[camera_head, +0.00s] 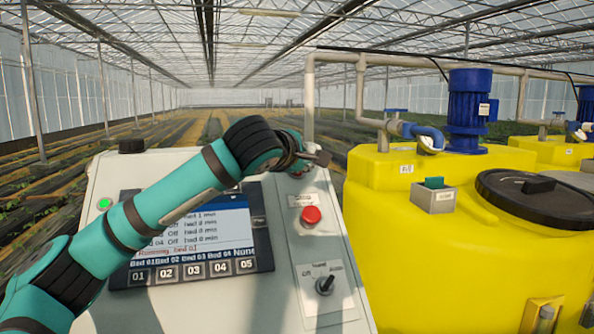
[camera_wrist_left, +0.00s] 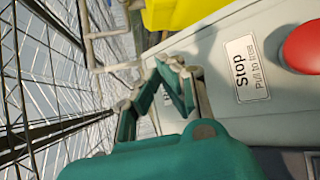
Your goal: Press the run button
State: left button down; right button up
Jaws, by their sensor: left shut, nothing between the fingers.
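No button with a readable run label shows. A small lit green round button or lamp (camera_head: 104,204) is at the left of the grey control panel (camera_head: 170,316); I cannot tell if it is the run button. A red mushroom button (camera_head: 311,215) sits right of the screen. In the left wrist view the red button (camera_wrist_left: 304,45) has a label reading Stop. My left gripper (camera_head: 318,157) is shut and empty, above the red button in the picture, by the panel's upper right edge. It also shows in the left wrist view (camera_wrist_left: 166,68). The gripper and arm hide part of the panel's top.
The screen (camera_head: 190,245) shows bed rows and text that looks like Running, partly behind my left arm. A black selector knob (camera_head: 325,284) is below the red button. A yellow tank (camera_head: 400,270) with a blue motor (camera_head: 470,115) and pipes stands close at the right.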

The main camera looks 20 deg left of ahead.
pick_arm(q)
jog(key=r, duration=0.1)
jog(key=s+d+r, duration=0.1)
jog(key=s+r, duration=0.1)
jog(key=shift+s+d, duration=0.15)
jog(key=shift+d, duration=0.1)
jog(key=shift+f, duration=0.1)
dwell(0.5)
